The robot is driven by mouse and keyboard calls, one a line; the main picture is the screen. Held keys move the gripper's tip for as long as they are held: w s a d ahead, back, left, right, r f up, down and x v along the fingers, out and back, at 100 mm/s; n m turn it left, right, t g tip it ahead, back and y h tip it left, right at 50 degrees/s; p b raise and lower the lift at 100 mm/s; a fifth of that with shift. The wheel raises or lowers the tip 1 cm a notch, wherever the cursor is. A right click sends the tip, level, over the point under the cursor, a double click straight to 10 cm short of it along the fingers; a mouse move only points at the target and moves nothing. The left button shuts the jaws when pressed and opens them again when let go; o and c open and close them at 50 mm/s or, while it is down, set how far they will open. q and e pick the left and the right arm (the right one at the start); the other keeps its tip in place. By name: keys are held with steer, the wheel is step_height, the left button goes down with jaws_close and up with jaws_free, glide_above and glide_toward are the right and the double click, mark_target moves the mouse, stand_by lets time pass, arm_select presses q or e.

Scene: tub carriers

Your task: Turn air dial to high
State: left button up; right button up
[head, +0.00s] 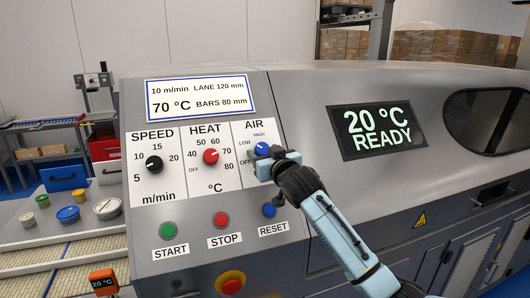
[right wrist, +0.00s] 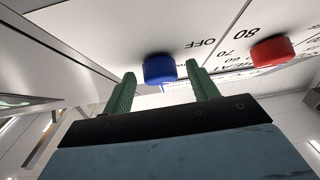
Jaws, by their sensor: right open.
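The blue air dial (head: 261,149) is on the sloped panel, under the AIR label, with LOW and HIGH printed around it. My right gripper (head: 262,162) is just in front of it and partly covers its lower side. In the right wrist view the blue dial (right wrist: 159,69) shows between the two green fingers of the open gripper (right wrist: 161,82), with a visible gap on each side. The dial's pointer setting is not clear. My left gripper is out of view.
The red heat dial (head: 210,156) and black speed dial (head: 154,164) sit left of the air dial. Below are the green start (head: 167,230), red stop (head: 221,219) and blue reset (head: 269,209) buttons. A display (head: 377,130) reads 20 °C READY.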

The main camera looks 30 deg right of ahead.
steer(key=c, duration=1)
